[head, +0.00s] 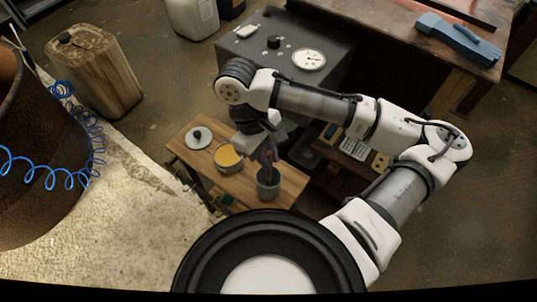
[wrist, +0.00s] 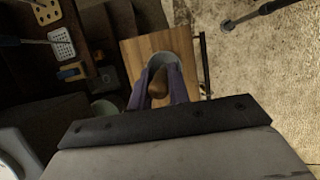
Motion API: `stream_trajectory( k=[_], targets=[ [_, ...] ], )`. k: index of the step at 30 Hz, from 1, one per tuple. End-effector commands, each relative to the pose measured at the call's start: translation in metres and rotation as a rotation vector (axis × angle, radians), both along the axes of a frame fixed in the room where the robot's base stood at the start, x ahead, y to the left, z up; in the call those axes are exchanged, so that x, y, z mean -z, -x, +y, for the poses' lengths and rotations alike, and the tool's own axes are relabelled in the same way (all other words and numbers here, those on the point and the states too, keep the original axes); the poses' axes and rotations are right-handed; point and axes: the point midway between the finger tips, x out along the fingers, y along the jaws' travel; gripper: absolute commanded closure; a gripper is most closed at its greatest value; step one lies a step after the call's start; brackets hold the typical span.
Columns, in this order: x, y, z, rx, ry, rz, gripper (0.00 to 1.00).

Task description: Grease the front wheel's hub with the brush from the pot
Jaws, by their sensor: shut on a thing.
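My gripper (head: 268,158) points down over a small wooden bench and is shut on the brush. In the wrist view the brush's rounded brown handle (wrist: 157,90) sits between the two dark fingers. Its bristles are hidden. A grey cup (head: 268,190) stands directly below the fingers at the bench's near right; its rim shows behind the handle in the wrist view (wrist: 166,58). I cannot tell how far the brush is inside the cup. The open pot (head: 228,162) of yellow-orange grease stands just left of my gripper. I cannot make out the front wheel in either view.
The wooden bench (head: 184,155) also bears a round lid with a dark knob (head: 199,137). A rusty drum (head: 35,150) with a blue coiled hose (head: 95,150) stands left. A grey box with a dial (head: 310,60) is behind. A shelf with a perforated tray (head: 354,148) is right.

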Motion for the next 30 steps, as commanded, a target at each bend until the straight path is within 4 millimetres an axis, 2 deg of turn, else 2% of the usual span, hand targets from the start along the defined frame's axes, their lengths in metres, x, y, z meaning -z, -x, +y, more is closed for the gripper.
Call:
stream_trajectory(
  k=[1,15,30],
  targets=[
    [-0.012,0.0,0.0,0.0,0.0,0.0,1.0],
    [-0.065,0.0,0.0,0.0,0.0,0.0,1.0],
    [-0.066,0.0,0.0,0.0,0.0,0.0,1.0]
  ],
)
